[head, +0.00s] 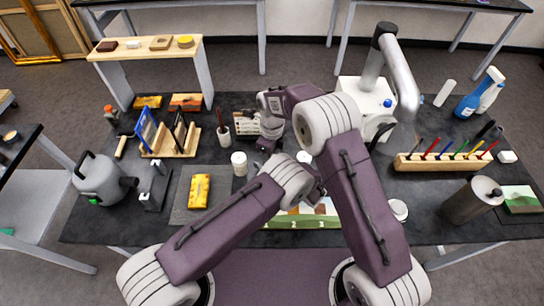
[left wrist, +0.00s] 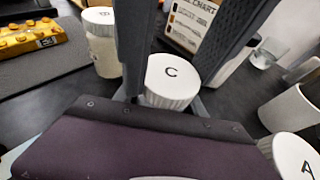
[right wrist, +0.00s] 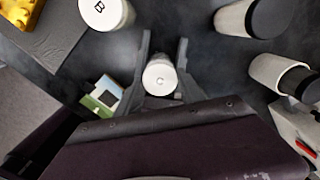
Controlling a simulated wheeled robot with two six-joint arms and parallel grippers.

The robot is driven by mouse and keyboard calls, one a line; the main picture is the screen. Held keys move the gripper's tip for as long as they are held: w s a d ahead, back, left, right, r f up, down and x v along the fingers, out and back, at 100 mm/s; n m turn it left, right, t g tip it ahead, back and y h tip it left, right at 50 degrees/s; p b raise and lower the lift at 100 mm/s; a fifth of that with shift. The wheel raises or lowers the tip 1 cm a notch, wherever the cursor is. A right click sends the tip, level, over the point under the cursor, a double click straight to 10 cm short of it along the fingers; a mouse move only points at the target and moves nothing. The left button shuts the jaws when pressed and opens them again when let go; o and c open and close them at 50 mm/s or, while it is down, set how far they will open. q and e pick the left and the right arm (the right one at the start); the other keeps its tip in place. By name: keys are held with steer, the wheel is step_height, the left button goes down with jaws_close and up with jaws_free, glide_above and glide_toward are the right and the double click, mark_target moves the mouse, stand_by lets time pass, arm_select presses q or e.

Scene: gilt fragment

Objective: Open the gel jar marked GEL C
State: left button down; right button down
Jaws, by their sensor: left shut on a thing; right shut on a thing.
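Gel jar C (left wrist: 172,82) stands upright with its white lid on, the letter C facing up. It also shows in the right wrist view (right wrist: 160,78). My left gripper (left wrist: 166,97) is shut on jar C. My right gripper (right wrist: 161,72) is also shut on it, with dark fingers on both sides. I cannot tell exactly which part of the jar each gripper grips. In the head view my arms hide much of the grip. Jar B (left wrist: 103,40) stands to the left of jar C, and jar A (left wrist: 295,158) is at the lower right in the left wrist view.
A chart card (left wrist: 197,22) stands behind jar C. A yellow object (head: 199,191) lies on a grey mat at the left. A painting (right wrist: 101,95) lies near the jars. A wooden pen rack (head: 440,162) and a grey canister (head: 470,201) stand at the right.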

steer(key=c, duration=0.7)
jaws_free()
